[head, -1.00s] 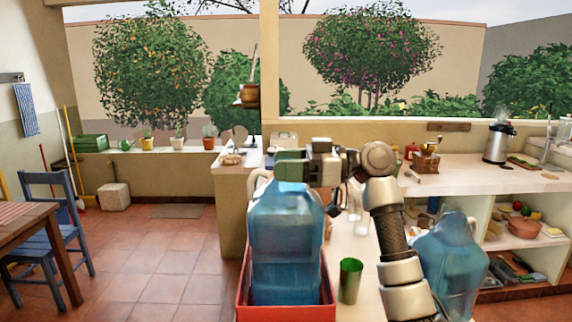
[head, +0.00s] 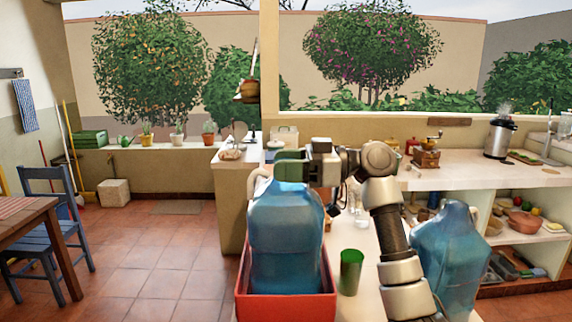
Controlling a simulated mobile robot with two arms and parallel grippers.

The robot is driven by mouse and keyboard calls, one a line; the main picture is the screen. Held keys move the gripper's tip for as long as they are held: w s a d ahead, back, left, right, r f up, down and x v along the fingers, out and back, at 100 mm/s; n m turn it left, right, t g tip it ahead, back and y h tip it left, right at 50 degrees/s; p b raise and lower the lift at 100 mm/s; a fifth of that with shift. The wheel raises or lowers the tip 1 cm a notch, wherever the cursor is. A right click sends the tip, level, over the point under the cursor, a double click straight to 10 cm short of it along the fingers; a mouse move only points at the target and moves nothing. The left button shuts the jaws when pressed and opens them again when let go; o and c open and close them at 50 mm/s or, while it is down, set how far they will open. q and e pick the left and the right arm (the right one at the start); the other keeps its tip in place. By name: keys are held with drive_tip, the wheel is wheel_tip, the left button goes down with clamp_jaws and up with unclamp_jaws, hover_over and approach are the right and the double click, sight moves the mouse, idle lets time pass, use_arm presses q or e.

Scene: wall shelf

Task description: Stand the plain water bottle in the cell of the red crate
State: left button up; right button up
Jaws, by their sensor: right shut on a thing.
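A blue translucent water bottle (head: 287,240) stands upright inside the red crate (head: 287,307), its lower end hidden behind the crate's front wall. A pale handle shows at its upper left. My right gripper (head: 291,168) is over its top and shut on it, hiding its neck. I cannot tell whether its base touches the crate's floor. A second, similar blue bottle (head: 455,262) stands at the right, partly behind my right arm. I cannot tell from here which bottle is the plain one. My left gripper is not in view.
A green cup (head: 350,272) stands close to the crate's right side. Clear glasses (head: 358,213) stand farther back on the white counter. Shelves with dishes and food lie to the right. The tiled floor (head: 165,262) at left is open.

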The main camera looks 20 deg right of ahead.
sight(289, 210)
drive_tip(key=shift+f+b, duration=3.6)
drive_tip(key=shift+f, duration=1)
drive_tip(key=o, duration=1.5)
drive_tip(key=shift+c, duration=0.2)
drive_tip(key=b+v, duration=0.1)
drive_tip(key=v, duration=0.6)
drive_tip(key=shift+d, duration=0.25)
drive_tip(key=shift+s, duration=0.1)
